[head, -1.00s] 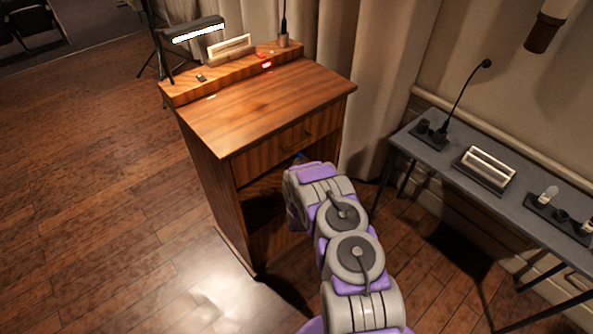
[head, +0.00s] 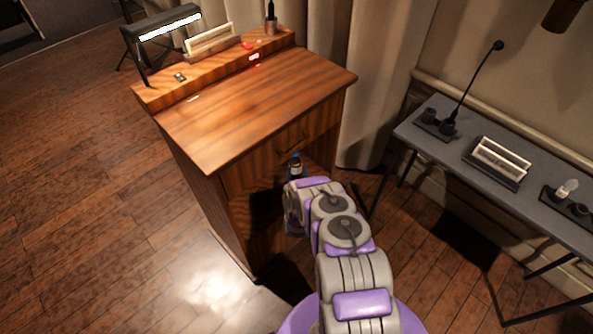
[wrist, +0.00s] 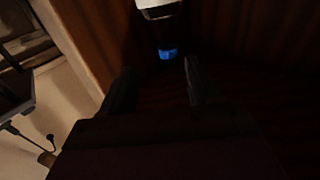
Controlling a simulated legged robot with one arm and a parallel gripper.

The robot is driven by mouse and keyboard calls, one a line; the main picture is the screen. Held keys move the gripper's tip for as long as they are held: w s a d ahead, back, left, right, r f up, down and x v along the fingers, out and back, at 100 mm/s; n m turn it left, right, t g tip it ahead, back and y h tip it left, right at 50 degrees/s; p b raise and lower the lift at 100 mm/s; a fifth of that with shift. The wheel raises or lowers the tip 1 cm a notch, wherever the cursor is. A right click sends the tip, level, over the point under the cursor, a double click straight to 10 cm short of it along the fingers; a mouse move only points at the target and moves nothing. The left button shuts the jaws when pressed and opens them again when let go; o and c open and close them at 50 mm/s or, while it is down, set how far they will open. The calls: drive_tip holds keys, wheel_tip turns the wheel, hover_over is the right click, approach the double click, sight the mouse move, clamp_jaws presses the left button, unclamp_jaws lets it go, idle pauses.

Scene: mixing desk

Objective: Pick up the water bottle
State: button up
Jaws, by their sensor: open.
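The water bottle (head: 296,166) has a blue cap and stands in the open shelf under the desk's drawer. In the head view only its upper part shows, behind the end of my arm. In the wrist view the bottle's blue part (wrist: 168,53) and a pale section lie ahead, near the top middle. My gripper (wrist: 158,84) shows there as two dark fingers, spread apart, with nothing between them. The bottle is beyond the fingertips. In the head view my gripper's fingers are hidden by the arm.
The wooden desk (head: 265,90) has side walls and a drawer above the shelf, which is dark inside. A grey side table (head: 470,185) with a microphone (head: 470,85) and a frame-like holder (head: 500,158) stands at the right. Open floor (head: 90,190) lies at the left.

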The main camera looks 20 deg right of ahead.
sight(295, 156)
drive_tip(key=w, duration=0.1)
drive_tip(key=w+b, duration=0.1)
drive_tip(key=w, duration=0.2)
drive_tip(key=shift+w+d+r, duration=0.1)
drive_tip(key=shift+w+d, duration=0.2)
drive_tip(key=shift+w, duration=0.05)
drive_tip(key=shift+w+d, duration=0.1)
drive_tip(key=shift+w, duration=0.1)
drive_tip(key=shift+w+d+b, duration=0.35)
drive_tip(key=shift+d, duration=0.15)
drive_tip(key=b+x, duration=0.2)
drive_tip(key=x, duration=0.2)
drive_tip(key=shift+a+r, duration=0.1)
drive_tip(key=shift+r, duration=0.05)
drive_tip(key=shift+w+r, duration=0.1)
drive_tip(key=shift+w, duration=0.25)
drive_tip(key=shift+a, duration=0.1)
drive_tip(key=shift+d, duration=0.25)
drive_tip(key=c, duration=0.5)
drive_tip(key=shift+a, duration=0.1)
clamp_jaws()
